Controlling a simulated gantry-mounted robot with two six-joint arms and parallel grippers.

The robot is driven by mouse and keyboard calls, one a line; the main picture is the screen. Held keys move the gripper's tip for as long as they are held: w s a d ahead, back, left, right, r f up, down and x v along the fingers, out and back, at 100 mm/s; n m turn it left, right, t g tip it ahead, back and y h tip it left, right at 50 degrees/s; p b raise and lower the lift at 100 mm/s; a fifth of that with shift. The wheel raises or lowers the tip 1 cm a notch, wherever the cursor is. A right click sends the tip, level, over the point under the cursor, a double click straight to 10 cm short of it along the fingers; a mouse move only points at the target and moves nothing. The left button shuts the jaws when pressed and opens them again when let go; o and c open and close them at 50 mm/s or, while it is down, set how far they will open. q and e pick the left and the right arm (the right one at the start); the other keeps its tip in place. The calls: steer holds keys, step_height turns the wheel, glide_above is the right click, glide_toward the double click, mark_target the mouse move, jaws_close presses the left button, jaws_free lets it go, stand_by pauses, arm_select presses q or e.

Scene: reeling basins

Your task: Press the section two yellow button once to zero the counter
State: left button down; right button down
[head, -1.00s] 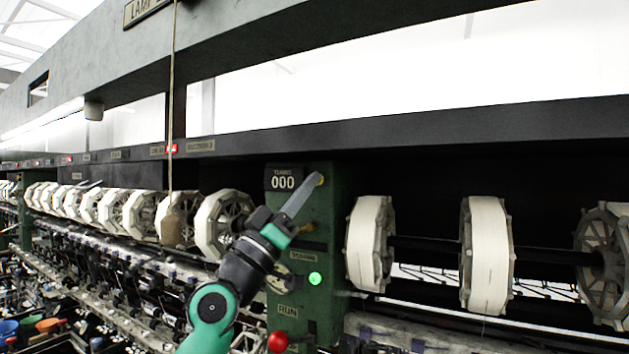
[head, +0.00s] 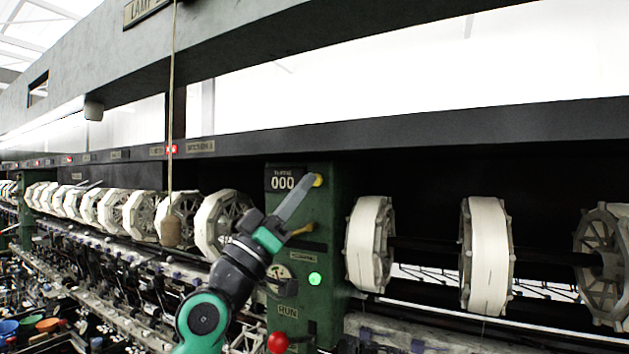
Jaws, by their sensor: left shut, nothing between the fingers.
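The yellow button (head: 319,180) sits on the green post (head: 325,225), just right of the black counter (head: 283,182) that reads 000. My left gripper (head: 312,180) is shut and empty, its fingertips at the left side of the button. I cannot tell whether they touch it. The fingers partly cover the post below the counter. My right gripper is not in view.
Below on the post are a brass lever (head: 303,229), a lit green lamp (head: 315,278), a RUN label (head: 287,311) and a red knob (head: 278,342). White reels (head: 487,255) stand right of the post, and more reels line up on the left. A cord with a wooden handle (head: 171,232) hangs at left.

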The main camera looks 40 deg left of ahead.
arm_select(q)
steer(key=s, duration=0.2)
steer(key=s+d, duration=0.1)
steer(key=s, duration=0.2)
stand_by(0.9)
steer(key=s+d+r+m+t+y+p, duration=0.1)
steer(key=s+d+r+m+p, duration=0.1)
steer(key=s+d+p, duration=0.7)
steer(key=s+d+m, duration=0.1)
steer(key=s+d, duration=0.2)
steer(key=d, duration=0.3)
steer(key=shift+r+m, duration=0.15)
steer(key=shift+m, duration=0.15)
steer(key=shift+d, duration=0.1)
